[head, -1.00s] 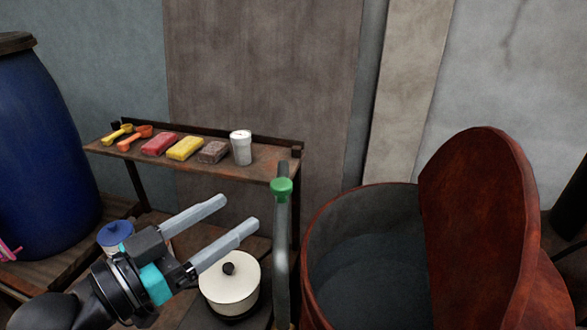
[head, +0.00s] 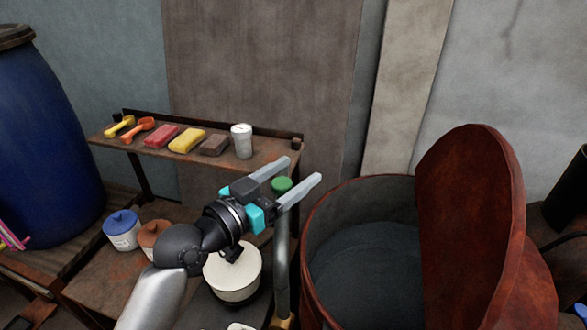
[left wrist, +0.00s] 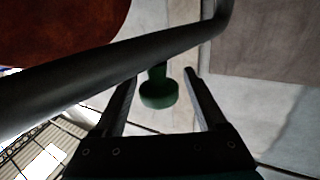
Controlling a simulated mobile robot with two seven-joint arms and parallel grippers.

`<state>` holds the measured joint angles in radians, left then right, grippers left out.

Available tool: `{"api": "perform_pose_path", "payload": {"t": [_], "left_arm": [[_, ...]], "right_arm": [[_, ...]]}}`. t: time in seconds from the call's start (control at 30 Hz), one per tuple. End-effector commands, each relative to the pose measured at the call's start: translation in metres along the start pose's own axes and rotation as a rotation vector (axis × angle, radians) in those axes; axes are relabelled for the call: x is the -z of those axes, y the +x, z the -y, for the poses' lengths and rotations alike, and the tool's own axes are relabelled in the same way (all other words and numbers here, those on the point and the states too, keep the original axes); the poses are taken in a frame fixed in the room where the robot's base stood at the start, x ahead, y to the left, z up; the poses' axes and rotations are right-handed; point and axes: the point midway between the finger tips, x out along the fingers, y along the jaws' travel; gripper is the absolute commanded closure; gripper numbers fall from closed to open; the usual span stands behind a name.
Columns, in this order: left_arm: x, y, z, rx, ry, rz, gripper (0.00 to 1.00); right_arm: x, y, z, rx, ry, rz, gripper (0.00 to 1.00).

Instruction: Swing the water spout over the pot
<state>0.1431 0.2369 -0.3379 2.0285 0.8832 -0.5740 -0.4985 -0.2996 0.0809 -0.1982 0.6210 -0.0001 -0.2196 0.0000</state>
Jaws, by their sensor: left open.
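The water spout is a grey pipe (head: 282,262) standing left of the large rust-red pot (head: 306,250), with a green knob (head: 281,184). In the left wrist view the dark pipe (left wrist: 100,72) crosses the picture, and the green knob (left wrist: 158,95) shows between my fingers. My left gripper (head: 302,168) is open, its two fingers on either side of the knob in the picture; the wrist view shows a gap on both sides (left wrist: 160,75). I cannot tell the exact depth. The pot holds dark grey contents. My right gripper is not in view.
A shelf (head: 262,162) behind carries scoops, several blocks and a white cup (head: 241,142). A tall rust-red panel (head: 470,220) rises at the pot's right. A blue barrel (head: 45,150) stands left.

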Motion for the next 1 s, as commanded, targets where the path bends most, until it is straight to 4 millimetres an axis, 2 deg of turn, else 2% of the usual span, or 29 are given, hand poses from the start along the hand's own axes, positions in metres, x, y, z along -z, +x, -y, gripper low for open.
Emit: {"api": "perform_pose_path", "payload": {"t": [0.37,1.0], "left_arm": [[-0.0004,0.0045,-0.0001,0.0,0.001,0.001,0.26],[-0.0004,0.0041,0.0001,0.0,0.0,0.001,0.98]], "right_arm": [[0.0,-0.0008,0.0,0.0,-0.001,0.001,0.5],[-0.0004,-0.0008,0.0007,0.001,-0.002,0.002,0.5]]}}
